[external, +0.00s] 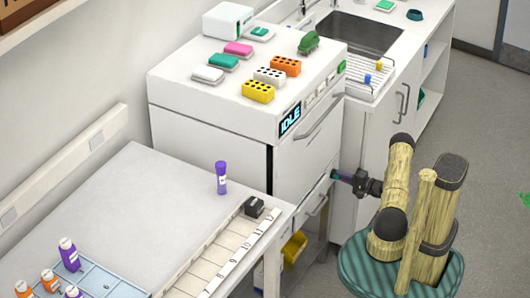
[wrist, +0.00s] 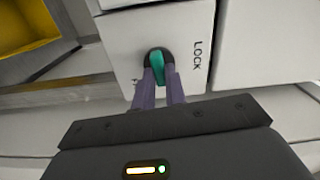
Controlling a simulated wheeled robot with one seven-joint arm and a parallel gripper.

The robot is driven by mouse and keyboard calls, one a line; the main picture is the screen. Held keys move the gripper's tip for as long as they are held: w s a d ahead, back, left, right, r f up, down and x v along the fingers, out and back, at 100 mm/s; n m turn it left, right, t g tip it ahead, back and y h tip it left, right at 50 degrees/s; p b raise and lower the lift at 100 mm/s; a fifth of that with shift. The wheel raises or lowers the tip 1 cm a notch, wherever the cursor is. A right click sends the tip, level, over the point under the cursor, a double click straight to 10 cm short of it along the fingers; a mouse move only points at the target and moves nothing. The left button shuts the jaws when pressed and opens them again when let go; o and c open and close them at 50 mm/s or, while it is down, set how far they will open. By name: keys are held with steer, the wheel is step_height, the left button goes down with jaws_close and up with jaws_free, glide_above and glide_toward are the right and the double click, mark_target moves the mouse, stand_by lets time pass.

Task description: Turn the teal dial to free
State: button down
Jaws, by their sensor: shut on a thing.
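The teal dial (wrist: 157,66) sits in a dark round recess on a white cabinet front in the wrist view. The word LOCK is printed to its right; a label at its lower left is mostly hidden behind a finger. The dial's bar stands nearly upright in that view, tilted slightly. My gripper (wrist: 160,80) is at the dial, its two purple-grey fingers shut on the bar from both sides. In the external view my gripper (external: 345,177) reaches the cabinet front below the worktop, and a little teal shows at its fingertips.
A yellow bin (external: 293,247) sits low under the cabinet; it also shows in the wrist view (wrist: 25,25). A drawer handle (external: 318,204) is just left of my gripper. The floor to the right is open.

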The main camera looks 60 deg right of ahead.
steer(key=shift+f+m, duration=0.1)
steer(key=shift+m, duration=0.3)
steer(key=c, duration=1.4)
jaws_free()
steer(key=shift+c, duration=0.2)
steer(key=s+p, duration=0.1)
steer(key=s, duration=1.6)
steer(key=shift+s, duration=0.25)
steer(key=shift+w, duration=0.1)
